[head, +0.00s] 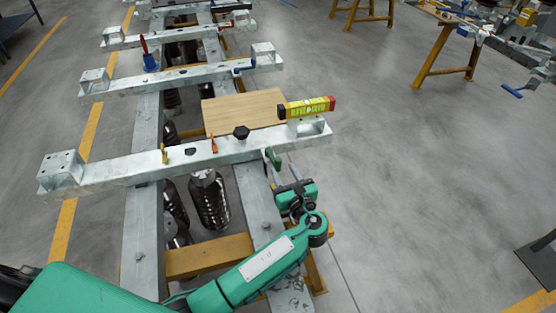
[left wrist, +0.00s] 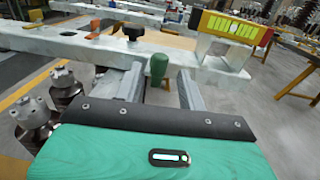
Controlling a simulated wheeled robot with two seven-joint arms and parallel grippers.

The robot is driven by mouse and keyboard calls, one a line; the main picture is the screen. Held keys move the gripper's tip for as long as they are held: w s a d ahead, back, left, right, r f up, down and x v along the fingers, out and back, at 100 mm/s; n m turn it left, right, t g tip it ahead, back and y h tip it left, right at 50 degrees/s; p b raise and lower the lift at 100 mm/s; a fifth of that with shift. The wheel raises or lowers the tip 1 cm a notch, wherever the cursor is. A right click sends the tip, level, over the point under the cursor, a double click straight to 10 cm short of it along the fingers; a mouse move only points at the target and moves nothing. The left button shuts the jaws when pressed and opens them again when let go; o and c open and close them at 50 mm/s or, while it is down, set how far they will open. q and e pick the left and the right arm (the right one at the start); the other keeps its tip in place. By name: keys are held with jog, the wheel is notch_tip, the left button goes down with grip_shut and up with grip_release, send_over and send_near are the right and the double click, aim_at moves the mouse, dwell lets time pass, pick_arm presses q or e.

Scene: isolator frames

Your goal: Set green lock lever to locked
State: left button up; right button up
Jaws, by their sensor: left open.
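The green lock lever (head: 273,158) is on the near side of the galvanized crossbeam (head: 112,172), towards its right end. In the left wrist view the green lever (left wrist: 158,66) shows as a rounded handle, thicker at the top, in front of the beam. My left gripper (head: 285,172) is open just in front of the lever. In the left wrist view its two grey fingers (left wrist: 160,84) stand on either side of the handle, with gaps visible. I cannot tell whether the lever's lower end is beyond the fingertips. My right gripper is not in view.
A yellow-green spirit level (head: 307,108) rests on the beam's right end. A black knob (head: 241,132), an orange lever (head: 214,145) and a yellow lever (head: 164,153) stand along the beam. A wooden board (head: 243,110) lies behind. Dark insulators (head: 210,202) sit below. Open floor lies right.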

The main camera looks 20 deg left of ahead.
aim_at(280, 164)
pick_arm(q)
jog(key=x, duration=0.5)
jog(key=shift+w+a, duration=0.15)
grip_shut()
